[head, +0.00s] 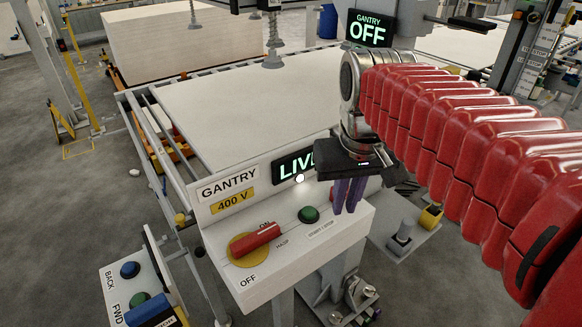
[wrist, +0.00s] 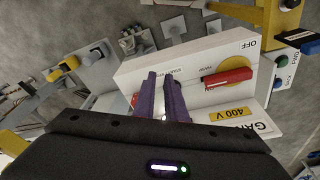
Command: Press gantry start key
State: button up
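The gantry control box (head: 262,272) stands in the middle of the head view, labelled GANTRY and 400 V. A green round key (head: 308,214) sits on its sloped top beside small print that looks like START / STOP. A red key (head: 387,195) shows partly behind my gripper (head: 346,210). My gripper's two purple fingers point down over the right part of the panel, right of the green key. They are close together, with only a thin slit between them, and hold nothing. In the wrist view, my gripper (wrist: 160,78) hides the green key.
A red rotary handle (head: 255,238) on a yellow disc points towards ON. The panel display (head: 291,168) reads LIVE, partly covered by my gripper; the sign above (head: 370,28) reads GANTRY OFF. A BACK/FWD box (head: 119,290) stands at lower left. A pale sheet (head: 225,110) lies behind.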

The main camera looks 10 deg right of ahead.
jog(key=s+a+f+t, duration=0.1)
jog(key=s, duration=0.1)
jog(key=s+a+f+t, duration=0.1)
jog(key=f, duration=0.1)
jog(key=s+a+f+n+t, duration=0.1)
jog(key=s+a+f, duration=0.1)
jog(key=shift+s+a+f, duration=0.1)
jog(key=shift+s+f, duration=0.05)
jog(key=shift+s, duration=0.2)
grip_shut()
jog(key=shift+s+a+f, duration=0.15)
jog(key=shift+s+f, duration=0.1)
jog(key=shift+f, duration=0.15)
